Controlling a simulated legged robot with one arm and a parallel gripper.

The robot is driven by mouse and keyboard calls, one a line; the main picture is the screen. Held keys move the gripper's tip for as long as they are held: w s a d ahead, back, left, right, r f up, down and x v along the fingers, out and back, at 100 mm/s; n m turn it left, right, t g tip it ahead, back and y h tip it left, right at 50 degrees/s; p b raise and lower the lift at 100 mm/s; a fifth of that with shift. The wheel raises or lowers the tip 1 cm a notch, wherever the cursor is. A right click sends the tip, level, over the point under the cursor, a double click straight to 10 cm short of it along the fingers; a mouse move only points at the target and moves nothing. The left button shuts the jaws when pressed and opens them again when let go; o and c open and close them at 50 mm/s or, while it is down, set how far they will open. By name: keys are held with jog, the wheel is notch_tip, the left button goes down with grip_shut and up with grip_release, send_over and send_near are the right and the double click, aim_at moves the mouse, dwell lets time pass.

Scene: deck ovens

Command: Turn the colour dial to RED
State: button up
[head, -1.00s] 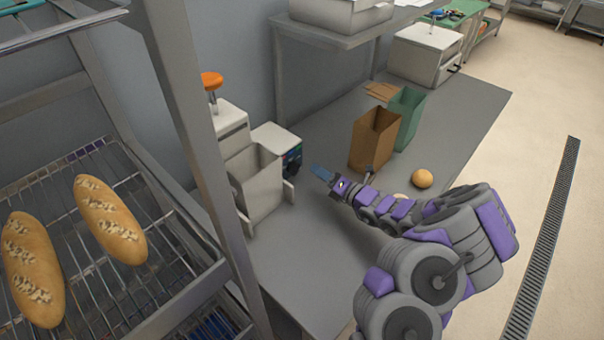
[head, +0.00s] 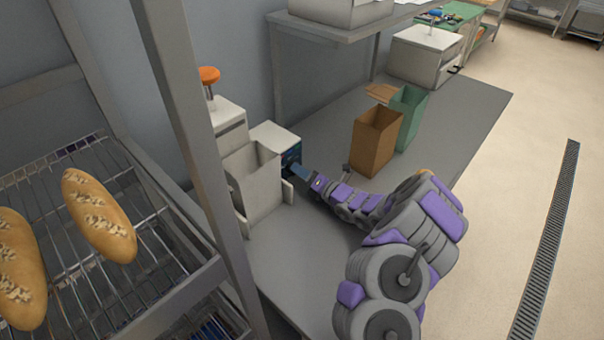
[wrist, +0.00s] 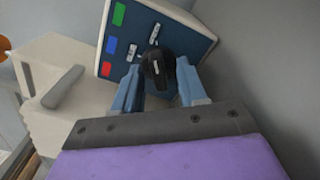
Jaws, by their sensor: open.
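The colour dial (wrist: 157,70) is a black knob with a white mark on a dark blue panel (wrist: 180,32). Green (wrist: 119,14), blue (wrist: 111,44) and red (wrist: 106,69) patches line the panel's left side in the wrist view. I cannot tell which colour the mark points to. My gripper (wrist: 158,66) is open, with one blue finger on each side of the dial; contact cannot be told. In the head view my gripper (head: 299,174) is at the panel face of the white machine (head: 272,140), and the dial is hidden.
Two small light switches sit on the panel near the dial. A brown bag (head: 374,145) and a green bag (head: 408,115) stand on the grey counter behind my arm. A rack with loaves (head: 98,215) and its post (head: 190,130) are at the left.

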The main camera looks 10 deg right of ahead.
jog(key=shift+c, duration=0.4)
grip_shut()
jog(key=shift+n, duration=0.4)
jog(key=n+b, duration=0.1)
jog(key=n, duration=0.2)
jog(key=shift+s+a+n, duration=0.1)
jog(key=shift+n, duration=0.3)
jog(key=n, duration=0.5)
jog(key=shift+n+b, duration=0.3)
jog(key=shift+b, duration=0.1)
jog(key=n, duration=0.5)
jog(key=shift+s+a, duration=0.1)
jog(key=n, duration=0.5)
jog(key=shift+f, duration=0.15)
jog(key=shift+s, duration=0.1)
